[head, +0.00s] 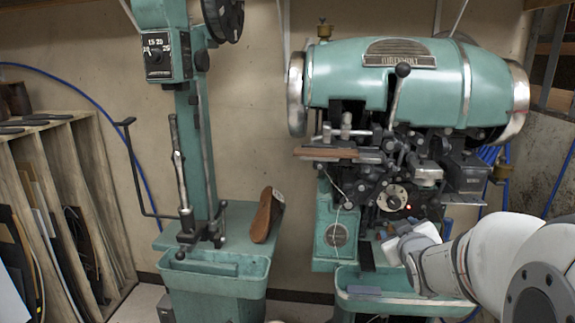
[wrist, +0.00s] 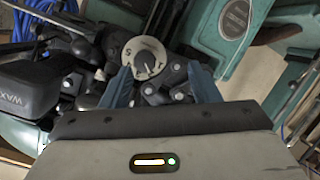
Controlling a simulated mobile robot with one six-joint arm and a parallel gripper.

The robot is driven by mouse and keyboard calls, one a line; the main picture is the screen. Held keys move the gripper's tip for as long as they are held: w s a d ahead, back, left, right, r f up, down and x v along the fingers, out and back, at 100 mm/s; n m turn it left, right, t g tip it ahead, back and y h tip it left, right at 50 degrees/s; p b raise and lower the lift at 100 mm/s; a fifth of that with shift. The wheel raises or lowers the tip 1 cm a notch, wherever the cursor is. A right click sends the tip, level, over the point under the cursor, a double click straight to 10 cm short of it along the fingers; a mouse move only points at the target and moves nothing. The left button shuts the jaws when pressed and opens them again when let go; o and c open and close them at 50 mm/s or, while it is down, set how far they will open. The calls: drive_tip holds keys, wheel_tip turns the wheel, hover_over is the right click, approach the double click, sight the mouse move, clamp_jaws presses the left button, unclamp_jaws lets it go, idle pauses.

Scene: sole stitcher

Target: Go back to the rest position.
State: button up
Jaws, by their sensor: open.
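My gripper (head: 392,232) is at the lower front of the green sole stitcher (head: 395,75), at the end of my white arm reaching in from the right. In the wrist view its two blue fingers (wrist: 161,75) are spread apart with nothing held between them. A round white dial (wrist: 145,57) with a dark knob shows just beyond and between the fingertips. The dial also shows in the head view (head: 392,197), a little above my gripper. I cannot tell whether the fingers touch the machine.
Levers and dark mechanism parts crowd the stitcher's front, with a brown sole-like piece (head: 330,153) on it. A green tray (head: 400,306) lies below my arm. A green stand (head: 215,285) with a brown shoe (head: 264,215) and a wooden rack (head: 95,180) are to the left.

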drive_tip(key=s+a+m+g+y+p, duration=0.1)
drive_tip(key=s+a+g, duration=0.3)
drive_tip(key=s, duration=0.4)
drive_tip(key=s+a+f+m+g+p, duration=0.1)
drive_tip(key=s+a+g+p, duration=0.2)
drive_tip(key=s, duration=0.5)
drive_tip(key=s+a+m+g+y+p, duration=0.1)
drive_tip(key=s+a+m+g+p, duration=0.1)
drive_tip(key=s+a+g, duration=0.3)
drive_tip(key=s+a, duration=0.1)
drive_tip(key=s, duration=0.2)
drive_tip(key=shift+s+a+f+y, duration=0.15)
drive_tip(key=shift+f+y, duration=0.05)
drive_tip(key=shift+y, duration=0.1)
